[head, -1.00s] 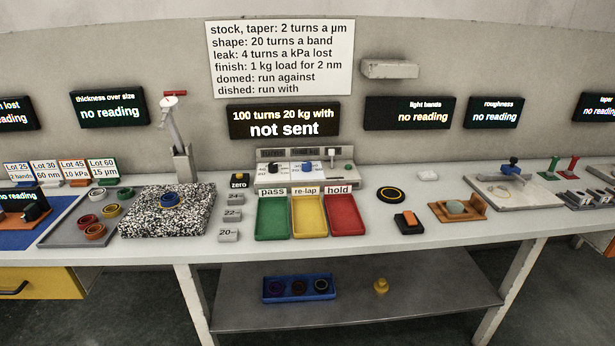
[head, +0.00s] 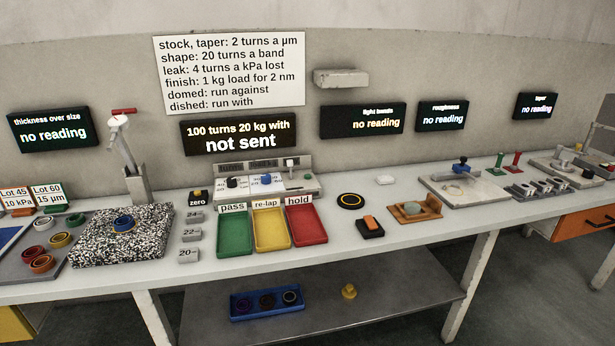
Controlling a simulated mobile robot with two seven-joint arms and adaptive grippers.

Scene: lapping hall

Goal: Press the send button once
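A control panel (head: 285,189) stands on the bench against the wall, behind the coloured trays. The lettering on the panel is too small to read, so I cannot confirm which control is marked send. The display (head: 238,133) above the panel reads "100 turns 20 kg with not sent". Neither of my grippers is in view.
Green (head: 235,250), yellow (head: 271,246) and red (head: 306,240) trays lie in front of the panel. A zero button (head: 198,198) and several grey weights (head: 190,235) sit to their left. A speckled plate (head: 100,250) is further left. The bench front edge is mostly clear.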

